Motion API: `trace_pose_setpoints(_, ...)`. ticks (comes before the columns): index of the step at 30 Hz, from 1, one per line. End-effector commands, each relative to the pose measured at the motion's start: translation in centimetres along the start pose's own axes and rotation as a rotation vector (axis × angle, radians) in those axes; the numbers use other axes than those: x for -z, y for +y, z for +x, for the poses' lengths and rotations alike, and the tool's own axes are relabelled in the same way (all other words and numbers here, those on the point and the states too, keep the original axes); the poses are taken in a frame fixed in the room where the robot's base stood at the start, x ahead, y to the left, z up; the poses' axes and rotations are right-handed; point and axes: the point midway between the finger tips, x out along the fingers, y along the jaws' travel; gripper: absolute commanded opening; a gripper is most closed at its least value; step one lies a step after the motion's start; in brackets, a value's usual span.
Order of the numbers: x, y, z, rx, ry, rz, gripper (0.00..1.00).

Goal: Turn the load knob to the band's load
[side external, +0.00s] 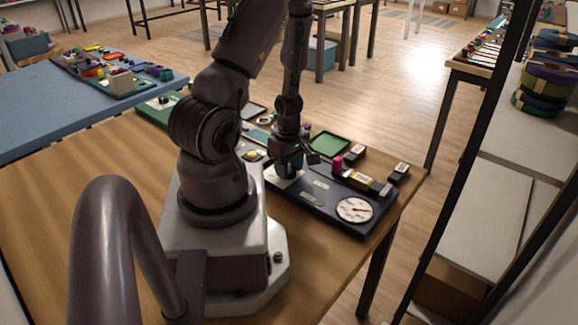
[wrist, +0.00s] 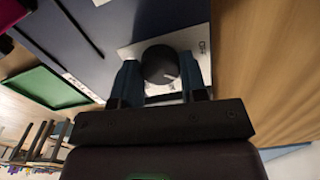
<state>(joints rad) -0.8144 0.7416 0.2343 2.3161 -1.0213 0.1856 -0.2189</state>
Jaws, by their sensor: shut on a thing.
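A dark round knob (wrist: 160,65) with a pale pointer mark sits on a white plate (wrist: 203,42) in the wrist view. The plate carries lettering, partly cut off, that looks like "OFF". My gripper (wrist: 161,78) is shut on the knob, one finger on each side of it. In the side view my gripper (side external: 287,165) is lowered over the left part of a dark blue panel (side external: 322,208), and the knob is hidden there. A round white dial (side external: 354,210) with a red needle is at the panel's right end. The band cannot be made out for certain.
A magenta piece (side external: 337,164) and a dark block with yellow parts (side external: 362,181) stand along the panel's back edge. Small dark blocks (side external: 398,172) and a green tray (side external: 329,145) lie behind. The wooden table (side external: 100,215) is bare at left.

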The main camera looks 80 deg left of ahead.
Motion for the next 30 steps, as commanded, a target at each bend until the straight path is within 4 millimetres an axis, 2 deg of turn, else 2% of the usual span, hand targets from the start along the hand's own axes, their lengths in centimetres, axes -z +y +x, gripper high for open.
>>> trace_pose_setpoints(20,0.08,0.02,0.01,-0.001,0.002,0.063,0.16)
trace_pose_setpoints(21,0.07,0.02,0.01,-0.001,0.002,0.063,0.49)
trace_pose_setpoints(23,0.07,0.01,0.01,0.0,0.002,0.063,0.63)
trace_pose_setpoints(24,0.06,0.01,0.01,0.0,0.002,0.063,0.65)
trace_pose_setpoints(30,0.03,0.0,0.01,0.0,0.001,0.063,0.65)
